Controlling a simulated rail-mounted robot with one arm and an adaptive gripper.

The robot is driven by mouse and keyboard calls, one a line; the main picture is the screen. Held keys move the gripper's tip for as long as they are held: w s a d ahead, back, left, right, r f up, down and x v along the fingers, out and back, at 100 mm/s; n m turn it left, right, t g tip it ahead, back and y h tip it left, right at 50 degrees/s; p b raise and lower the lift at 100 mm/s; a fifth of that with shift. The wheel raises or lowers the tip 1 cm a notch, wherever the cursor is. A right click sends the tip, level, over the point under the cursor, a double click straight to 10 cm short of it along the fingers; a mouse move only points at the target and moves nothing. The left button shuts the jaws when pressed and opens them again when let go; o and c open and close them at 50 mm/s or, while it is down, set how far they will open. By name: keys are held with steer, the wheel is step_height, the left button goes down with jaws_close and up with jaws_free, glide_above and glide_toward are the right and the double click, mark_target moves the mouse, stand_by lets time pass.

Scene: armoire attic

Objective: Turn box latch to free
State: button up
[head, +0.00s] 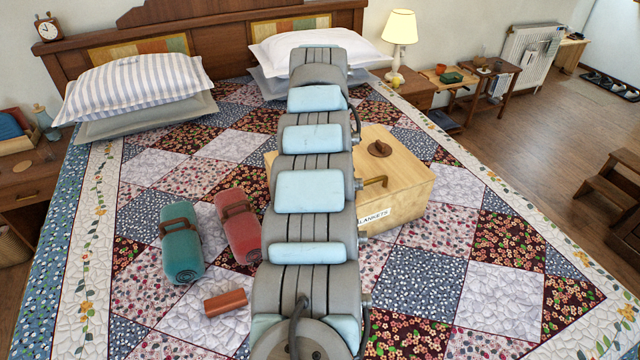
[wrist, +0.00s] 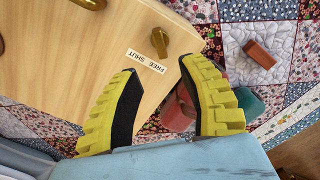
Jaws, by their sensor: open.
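The wooden box (head: 410,190) sits on the bed, partly hidden behind my arm in the head view. Its pale lid (wrist: 60,60) fills the left of the wrist view. A small brass latch (wrist: 159,42) stands near the lid's edge, beside a white label (wrist: 146,61) reading "FREE SHUT". The latch's lower end lies nearer the word SHUT. My gripper (wrist: 158,70) is open, its yellow fingers apart, with the label and latch showing between and beyond the tips. It holds nothing. In the head view my arm hides the gripper and latch.
A brass handle (head: 375,181) and a brown knob (head: 380,149) are on the box. A green roll (head: 181,243), a red roll (head: 238,226) and a brown block (head: 225,302) lie left of my arm. The quilt right of the box is clear.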

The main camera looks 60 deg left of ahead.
step_height(320, 180, up, 2)
steer(key=shift+r, duration=0.1)
stand_by(0.7)
